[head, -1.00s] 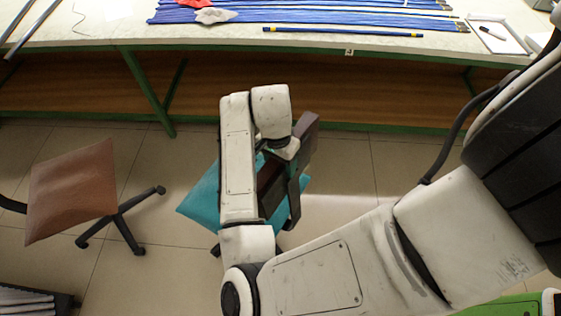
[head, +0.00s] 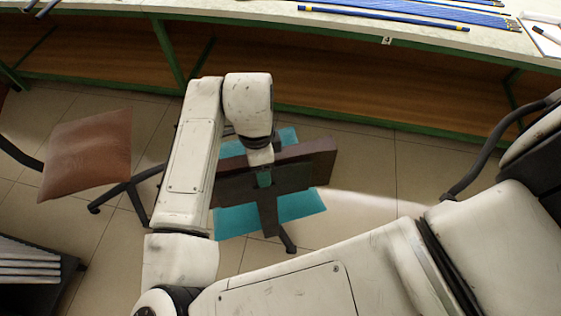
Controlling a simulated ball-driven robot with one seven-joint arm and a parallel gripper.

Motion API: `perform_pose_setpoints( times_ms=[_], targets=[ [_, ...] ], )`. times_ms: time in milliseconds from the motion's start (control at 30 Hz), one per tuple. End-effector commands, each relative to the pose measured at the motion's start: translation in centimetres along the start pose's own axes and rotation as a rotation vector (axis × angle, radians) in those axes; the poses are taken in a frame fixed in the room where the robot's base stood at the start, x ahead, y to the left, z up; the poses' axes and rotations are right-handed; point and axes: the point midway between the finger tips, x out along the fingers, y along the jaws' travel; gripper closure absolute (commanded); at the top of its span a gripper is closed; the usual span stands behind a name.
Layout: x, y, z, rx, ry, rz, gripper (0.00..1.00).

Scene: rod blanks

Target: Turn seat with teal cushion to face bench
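The seat with the teal cushion (head: 290,207) stands on the floor in the middle of the head view. Its brown backrest (head: 318,160) crosses over the cushion, roughly along the line of the bench and slightly skewed to it. The backrest's dark support stem shows on the side nearer to me, so the cushion's front appears to point towards the bench (head: 330,82). My gripper (head: 264,178) is at the middle of the backrest's upper edge and seems to touch it. Its fingers are mostly hidden, so I cannot tell whether they are closed on the backrest.
A chair with a brown cushion (head: 88,152) stands to the left, its base near the teal seat. A dark container with pale slats (head: 28,262) is at lower left. Blue rods (head: 385,18) lie on the bench top. Bare floor (head: 375,180) lies right of the seat.

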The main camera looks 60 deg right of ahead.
Motion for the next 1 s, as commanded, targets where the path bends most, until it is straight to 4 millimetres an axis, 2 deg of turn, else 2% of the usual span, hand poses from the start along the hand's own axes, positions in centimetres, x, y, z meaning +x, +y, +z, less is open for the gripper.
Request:
perform_pose_setpoints(
  times_ms=[100, 400, 700, 1000],
  targets=[
    [0.4, -0.1, 2.2, 0.099, -0.014, 0.000, 0.97],
    [0.1, -0.9, 5.9, 0.304, -0.030, -0.001, 0.97],
    [0.0, -1.5, 7.5, 0.406, -0.037, 0.000, 0.97],
    [-0.1, -1.7, 7.8, 0.425, -0.039, 0.000, 0.97]
  ],
)
